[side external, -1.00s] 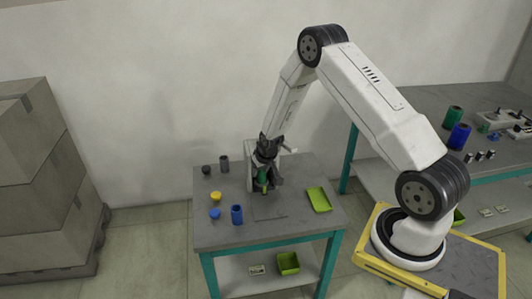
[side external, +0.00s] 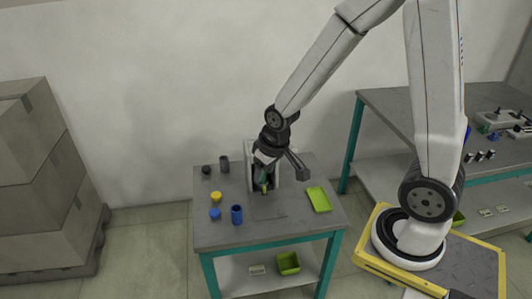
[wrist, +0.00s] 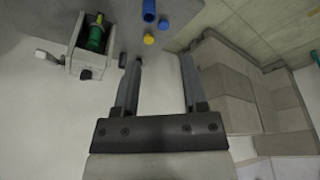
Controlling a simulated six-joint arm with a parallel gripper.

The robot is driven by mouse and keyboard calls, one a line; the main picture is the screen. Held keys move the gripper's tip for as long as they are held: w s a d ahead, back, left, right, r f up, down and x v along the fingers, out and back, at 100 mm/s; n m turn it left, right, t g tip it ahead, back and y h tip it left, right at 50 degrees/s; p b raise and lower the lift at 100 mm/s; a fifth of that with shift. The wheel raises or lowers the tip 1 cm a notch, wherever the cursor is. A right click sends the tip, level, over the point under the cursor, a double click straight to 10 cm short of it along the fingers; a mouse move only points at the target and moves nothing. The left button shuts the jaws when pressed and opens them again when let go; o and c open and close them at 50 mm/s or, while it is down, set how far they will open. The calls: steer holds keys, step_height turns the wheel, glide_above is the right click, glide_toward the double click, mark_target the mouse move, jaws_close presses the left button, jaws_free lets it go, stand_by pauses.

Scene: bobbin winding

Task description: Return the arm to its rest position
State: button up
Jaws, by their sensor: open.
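My gripper (wrist: 160,58) is open, with nothing between its two fingers in the wrist view. In the side view my gripper (side external: 282,166) hangs tilted above the back of the small table, in front of the winder. The winder (side external: 250,155), a grey box-like machine, is partly hidden behind it. A green bobbin (side external: 264,179) with a yellow part sits in the winder, apart from my fingers. The wrist view shows the winder (wrist: 75,62) and green bobbin (wrist: 96,38) at the upper left.
The small table (side external: 225,238) bears a blue cylinder (side external: 237,215), yellow (side external: 216,196) and blue (side external: 215,214) small pieces, dark grey pieces (side external: 224,164) and a lime tray (side external: 319,199). Stacked boxes (side external: 35,180) stand left. A second bench (side external: 390,105) is at right. Space above the table's front is clear.

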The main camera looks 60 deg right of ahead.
steer(key=s+a+r+n, duration=0.1)
steer(key=s+a+r, duration=0.1)
steer(key=s, duration=0.4)
steer(key=shift+a, duration=0.45)
